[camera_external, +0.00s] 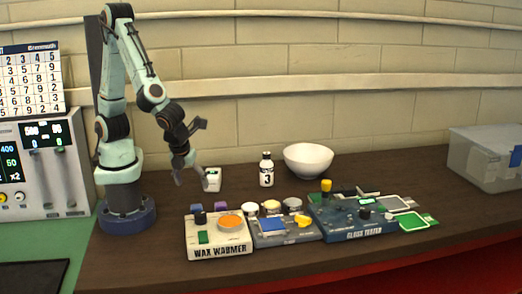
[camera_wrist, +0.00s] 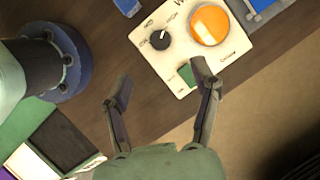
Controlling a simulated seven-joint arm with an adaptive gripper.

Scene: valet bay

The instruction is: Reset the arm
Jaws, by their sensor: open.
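My gripper (camera_external: 190,180) is open and empty, held above the dark wooden bench behind the wax warmer. In the wrist view my gripper (camera_wrist: 160,82) has its two fingers spread apart with nothing between them. The wax warmer (camera_external: 219,248) is a cream box with an orange disc, a black knob and a green square. It also shows in the wrist view (camera_wrist: 185,50), where the right fingertip overlaps its edge. My arm is bent over, with its base at the left of the bench.
A small white device (camera_external: 212,180) stands close to my gripper. A bottle marked 3 (camera_external: 266,170) and a white bowl (camera_external: 308,160) stand behind the gloss tester (camera_external: 355,222). A blue-grey tray unit (camera_external: 287,239) sits between warmer and tester. A clear bin (camera_external: 482,160) is far right.

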